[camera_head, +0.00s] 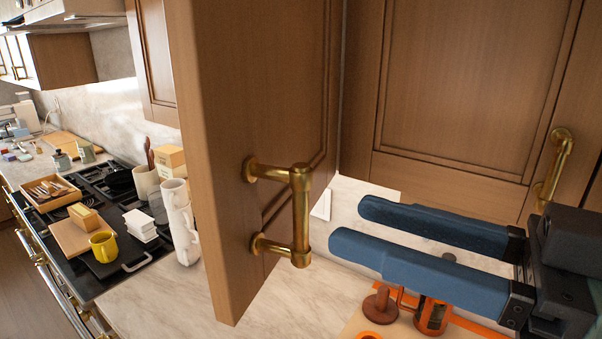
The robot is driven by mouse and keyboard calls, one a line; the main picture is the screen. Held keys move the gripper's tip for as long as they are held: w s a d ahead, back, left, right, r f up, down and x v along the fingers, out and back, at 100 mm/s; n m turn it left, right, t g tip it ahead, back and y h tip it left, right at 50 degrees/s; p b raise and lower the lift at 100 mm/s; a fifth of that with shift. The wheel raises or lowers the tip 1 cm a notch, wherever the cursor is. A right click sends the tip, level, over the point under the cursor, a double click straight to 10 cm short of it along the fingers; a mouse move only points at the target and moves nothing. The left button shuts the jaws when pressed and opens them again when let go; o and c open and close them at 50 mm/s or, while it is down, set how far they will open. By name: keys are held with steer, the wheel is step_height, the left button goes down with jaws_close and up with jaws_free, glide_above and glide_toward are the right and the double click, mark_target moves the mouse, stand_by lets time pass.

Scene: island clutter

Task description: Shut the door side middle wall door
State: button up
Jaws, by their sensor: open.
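A wooden wall-cabinet door (240,120) stands swung open toward me in the middle of the head view. Its brass handle (300,215) is on the face turned to the right, near the lower edge. My gripper (347,225) comes in from the right with two blue fingers apart and nothing between them. The fingertips point left, toward the door, and appear a short way right of the handle; no contact shows. A second wooden door (470,90) with a brass handle (555,170) is at the upper right and looks closed.
Below is a marble counter (180,305). Stacked white mugs (181,220) stand left of the door. A black cooktop (100,185) holds a yellow mug (103,245) and a wooden tray (48,191).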

mark_target(308, 208)
steer(key=p+x, duration=0.2)
steer(key=x, duration=0.3)
steer(key=shift+a+r, duration=0.15)
steer(key=shift+a, duration=0.25)
steer(key=shift+w+a+p, duration=0.3)
steer(key=shift+w+a, duration=0.1)
jaws_close()
stand_by(0.7)
